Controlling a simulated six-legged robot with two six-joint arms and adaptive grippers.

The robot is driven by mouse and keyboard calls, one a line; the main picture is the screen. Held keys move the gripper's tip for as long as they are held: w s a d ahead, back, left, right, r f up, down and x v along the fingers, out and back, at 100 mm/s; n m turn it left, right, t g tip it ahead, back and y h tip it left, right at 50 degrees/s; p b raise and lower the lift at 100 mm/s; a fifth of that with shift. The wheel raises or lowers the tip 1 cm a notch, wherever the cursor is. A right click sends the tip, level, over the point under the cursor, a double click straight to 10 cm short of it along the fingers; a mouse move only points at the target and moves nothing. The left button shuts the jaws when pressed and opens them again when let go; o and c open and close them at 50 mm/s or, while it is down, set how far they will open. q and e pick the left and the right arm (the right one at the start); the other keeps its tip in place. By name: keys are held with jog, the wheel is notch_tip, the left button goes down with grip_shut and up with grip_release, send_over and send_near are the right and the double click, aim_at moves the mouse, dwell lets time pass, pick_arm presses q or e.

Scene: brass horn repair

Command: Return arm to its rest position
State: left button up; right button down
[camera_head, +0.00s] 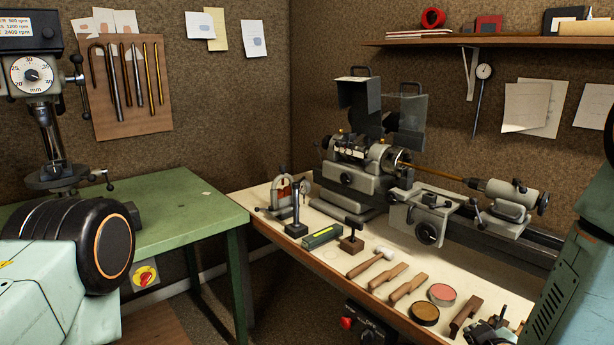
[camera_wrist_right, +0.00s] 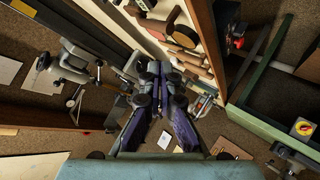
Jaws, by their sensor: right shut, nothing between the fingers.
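My right gripper (camera_wrist_right: 157,70) is in the middle of the right wrist view. Its dark fingers come together at the tips with nothing between them, above the bench with the lathe. Part of my right arm (camera_head: 575,275), pale green, shows at the right edge of the head view. Part of my left arm (camera_head: 50,285) with a black, orange-ringed joint fills the lower left of the head view. My left gripper is outside both views.
A lathe (camera_head: 345,180) stands along the back of the pale bench (camera_head: 335,285). Wooden-handled tools (camera_head: 408,285), a mallet (camera_head: 371,262) and round tins (camera_head: 441,294) lie at its front. A green table (camera_head: 180,225) with a drill press (camera_head: 45,120) is at left. A shelf (camera_head: 480,42) hangs above.

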jog(key=s+a+f+m+g+y+b, duration=0.1)
jog(key=s+a+f+g+b, duration=0.1)
jog(key=s+f, duration=0.8)
jog(key=s+a+f+m+g+y+b, duration=0.1)
jog(key=s+f+g+b, duration=0.4)
jog(key=s+f, duration=0.5)
jog(key=s+a+f+m+g+y+b, duration=0.1)
jog(key=s+a+f+m+g+b, duration=0.1)
jog(key=s+f, duration=0.8)
jog(key=s+a+g+b, duration=0.1)
jog(key=s+a+g, duration=0.1)
jog(key=a, duration=0.1)
jog(key=shift+m+g+b, duration=0.3)
jog(key=shift+s+d, duration=0.1)
